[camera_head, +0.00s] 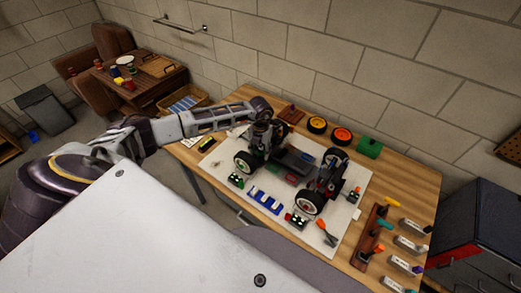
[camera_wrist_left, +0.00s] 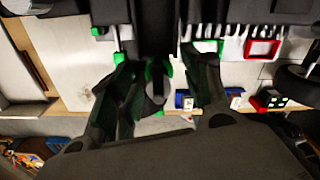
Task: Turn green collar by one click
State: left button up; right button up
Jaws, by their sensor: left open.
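The RC car (camera_head: 290,165) stands on a white mat (camera_head: 225,165) on the wooden table, its wheels showing at both ends. My left arm reaches in from the left, and my left gripper (camera_head: 262,122) is over the car's left end. In the left wrist view the open fingers of this gripper (camera_wrist_left: 165,75) stand on either side of a dark round part with green edges (camera_wrist_left: 149,72), which looks like the green collar. I cannot tell whether a finger touches it. In the head view the collar is too small or hidden to make out. My right gripper is not in view.
Blue parts (camera_head: 265,200) and small green-and-white blocks lie on the mat's near side. Orange-handled pliers (camera_head: 327,234) lie near its right corner. Yellow and orange wheels (camera_head: 341,136) and a green box (camera_head: 369,147) stand behind the car. A tool rack (camera_head: 371,240) stands at the right.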

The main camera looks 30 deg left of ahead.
pick_arm(q)
jog(key=c, duration=1)
jog(key=shift+f+m+b, duration=0.1)
jog(key=shift+m+b, duration=1.1)
jog(key=shift+m, duration=0.1)
jog(key=shift+m+b, duration=0.8)
jog(key=shift+m, duration=0.3)
jog(key=o, duration=1)
jog(key=shift+r, duration=0.2)
